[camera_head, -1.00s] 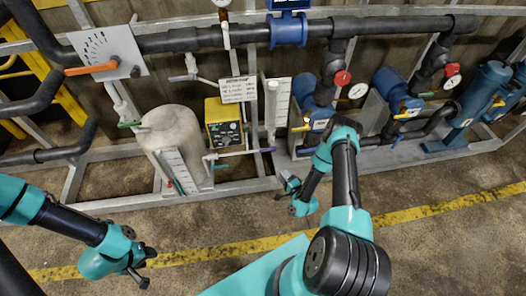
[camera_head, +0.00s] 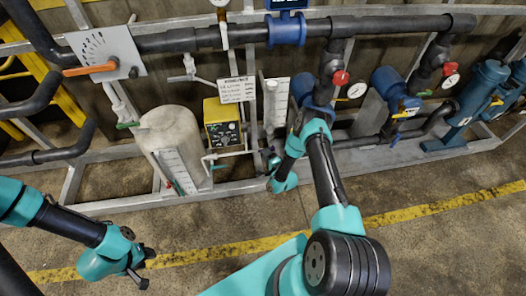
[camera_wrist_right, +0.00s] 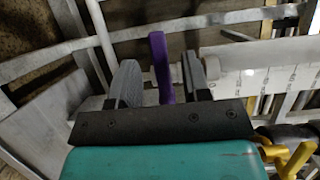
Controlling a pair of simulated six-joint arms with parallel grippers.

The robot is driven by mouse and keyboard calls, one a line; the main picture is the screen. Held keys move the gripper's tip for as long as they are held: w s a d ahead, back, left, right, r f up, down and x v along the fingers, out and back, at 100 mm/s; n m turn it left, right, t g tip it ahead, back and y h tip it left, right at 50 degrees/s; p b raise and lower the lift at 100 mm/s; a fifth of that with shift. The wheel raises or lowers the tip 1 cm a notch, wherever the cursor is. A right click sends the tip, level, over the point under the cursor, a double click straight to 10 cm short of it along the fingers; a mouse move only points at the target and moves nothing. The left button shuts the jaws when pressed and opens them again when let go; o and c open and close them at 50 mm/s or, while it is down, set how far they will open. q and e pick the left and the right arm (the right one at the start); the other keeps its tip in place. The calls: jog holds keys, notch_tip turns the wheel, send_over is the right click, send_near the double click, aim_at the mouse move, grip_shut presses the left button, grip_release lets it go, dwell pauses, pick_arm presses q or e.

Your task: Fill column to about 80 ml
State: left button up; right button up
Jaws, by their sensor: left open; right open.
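The column is a pale upright tube (camera_head: 270,100) beside a white scale board (camera_head: 281,105) on the skid. In the right wrist view its scale (camera_wrist_right: 275,55) lies on the right. The liquid level is too small to read. A purple valve handle (camera_wrist_right: 160,65) stands between the two fingers of my right gripper (camera_wrist_right: 162,80), which is open around it. In the head view the right gripper (camera_head: 266,160) is at the foot of the column and covers the handle. My left gripper (camera_head: 145,268) is open and empty above the floor at lower left.
A white tank (camera_head: 168,132) with a level scale stands left of a yellow pump box (camera_head: 222,125). A sign (camera_head: 237,90) hangs above the box. Blue valves (camera_head: 395,90) and dark pipes are on the right. The floor in front is clear.

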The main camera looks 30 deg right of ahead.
jog(key=shift+w+a, duration=0.1)
jog(key=shift+w, duration=1.5)
grip_shut()
